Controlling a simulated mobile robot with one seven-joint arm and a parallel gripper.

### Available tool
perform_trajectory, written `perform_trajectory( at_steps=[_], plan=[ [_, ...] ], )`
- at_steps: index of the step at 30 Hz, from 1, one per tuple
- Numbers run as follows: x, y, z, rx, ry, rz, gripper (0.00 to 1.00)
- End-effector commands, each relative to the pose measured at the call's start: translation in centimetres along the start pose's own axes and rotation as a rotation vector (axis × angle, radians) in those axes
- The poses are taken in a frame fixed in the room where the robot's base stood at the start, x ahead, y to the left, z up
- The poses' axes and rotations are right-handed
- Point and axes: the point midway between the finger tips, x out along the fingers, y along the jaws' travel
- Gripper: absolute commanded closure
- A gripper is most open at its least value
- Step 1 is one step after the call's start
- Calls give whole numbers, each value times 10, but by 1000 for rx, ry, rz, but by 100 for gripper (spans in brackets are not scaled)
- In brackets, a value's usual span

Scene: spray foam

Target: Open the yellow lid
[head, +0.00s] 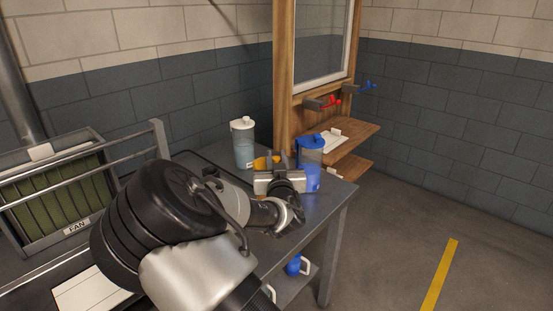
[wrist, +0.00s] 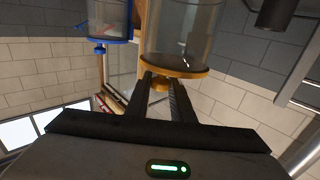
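The yellow lid (wrist: 176,69) is on a clear container (wrist: 180,35) in the wrist view, which looks upside down. A yellow knob (wrist: 160,84) sticks out from the lid. My gripper (wrist: 160,79) has its two dark fingertips on either side of this knob, with a gap between them. I cannot tell whether the fingers press on the knob. In the head view, a bit of the yellow lid (head: 262,163) shows behind my gripper (head: 278,163). The rest of its container is mostly hidden by my arm there.
A blue-lidded pitcher (head: 310,162) stands just right of my gripper on the metal table (head: 335,199). A white-lidded container (head: 243,145) stands behind to the left. A wooden frame with a shelf (head: 350,133) is at the back. A metal rail is at the left.

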Motion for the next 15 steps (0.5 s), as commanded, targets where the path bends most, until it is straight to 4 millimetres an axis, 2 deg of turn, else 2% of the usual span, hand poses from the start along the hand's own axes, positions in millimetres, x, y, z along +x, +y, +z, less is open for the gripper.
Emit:
perform_trajectory(
  at_steps=[1,2,3,15],
  plan=[
    [0,0,0,0,0,0,94],
    [0,0,0,0,0,0,99],
    [0,0,0,0,0,0,100],
    [1,-1,-8,-31,-33,0,100]
  ],
)
